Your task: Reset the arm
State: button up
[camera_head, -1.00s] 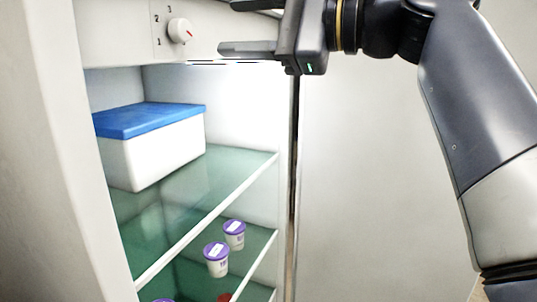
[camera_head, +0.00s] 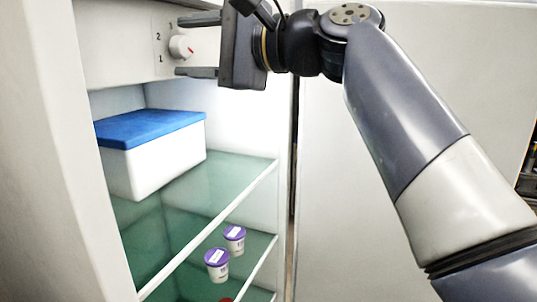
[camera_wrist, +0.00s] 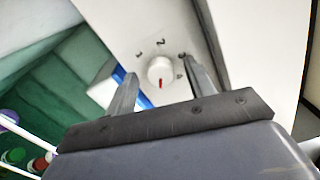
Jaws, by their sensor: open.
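My gripper (camera_head: 197,46) is open and empty at the top of the head view, in front of the fridge's control panel. Its two fingers point left, one above and one below the white dial (camera_head: 182,46) in that picture. In the wrist view the dial (camera_wrist: 161,71), with a red mark, shows between and beyond the two finger tips. Numbers are printed around it. I cannot tell whether a finger touches the dial. My arm runs from the gripper down to the lower right of the head view.
A white box with a blue lid (camera_head: 152,128) stands on the upper glass shelf (camera_head: 225,182). Purple-lidded cups (camera_head: 217,264) stand on the shelf below. The open fridge door (camera_head: 345,190) is behind my arm. The fridge's side wall (camera_head: 50,150) is at left.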

jog(key=n, duration=0.3)
jog(key=shift+n, duration=0.4)
jog(key=n, duration=0.8)
jog(key=shift+f+n, duration=0.1)
jog(key=shift+n, duration=0.2)
jog(key=shift+n+b, duration=0.35)
jog(key=shift+n, duration=1.15)
jog(key=shift+d, duration=0.1)
